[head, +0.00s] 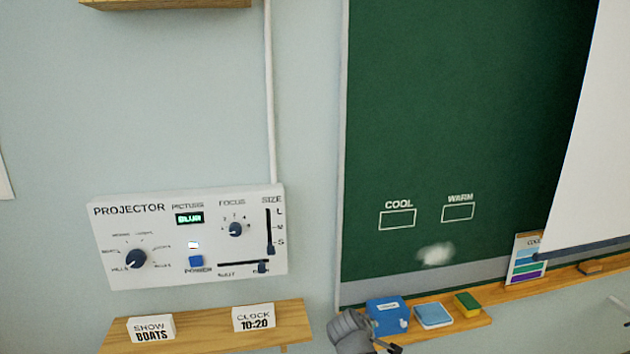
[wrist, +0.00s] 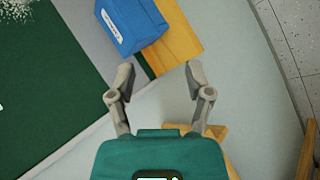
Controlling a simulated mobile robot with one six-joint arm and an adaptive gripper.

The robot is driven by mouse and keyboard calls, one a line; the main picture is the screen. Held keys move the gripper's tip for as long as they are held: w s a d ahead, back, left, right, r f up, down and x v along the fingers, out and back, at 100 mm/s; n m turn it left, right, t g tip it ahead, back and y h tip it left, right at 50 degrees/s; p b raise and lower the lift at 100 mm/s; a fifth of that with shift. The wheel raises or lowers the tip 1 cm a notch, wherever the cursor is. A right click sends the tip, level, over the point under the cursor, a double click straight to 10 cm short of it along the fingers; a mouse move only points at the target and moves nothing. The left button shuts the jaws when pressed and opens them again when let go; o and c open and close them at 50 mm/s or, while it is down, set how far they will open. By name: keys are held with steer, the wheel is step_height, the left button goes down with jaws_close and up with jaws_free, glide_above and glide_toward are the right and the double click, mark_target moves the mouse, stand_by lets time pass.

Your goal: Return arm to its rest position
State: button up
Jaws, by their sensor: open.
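My gripper (wrist: 160,73) is open and empty in the wrist view, its two grey fingers spread apart. The blue box (wrist: 133,22) and the end of the wooden chalkboard ledge (wrist: 178,46) lie beyond the fingertips. In the head view part of my gripper (head: 388,347) shows at the bottom edge, just left of and below the blue box (head: 388,316). The rest of my arm is out of the head view.
A projector panel (head: 160,228) with knobs and sliders is on the wall at left. Below it a small shelf (head: 215,337) holds two white cards. The ledge (head: 440,333) under the green chalkboard (head: 450,110) also holds a light blue item (head: 433,315) and a yellow-green sponge (head: 467,304).

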steer(key=s+d+f+m+g+y, duration=0.2)
steer(key=s+f+m+g+y, duration=0.3)
steer(key=s+m, duration=0.5)
steer(key=shift+s+d+f+m+g, duration=0.15)
steer(key=shift+d+f+m+g, duration=0.15)
steer(key=shift+m+g, duration=0.55)
steer(key=shift+n+g, duration=0.25)
stand_by(2.0)
stand_by(0.3)
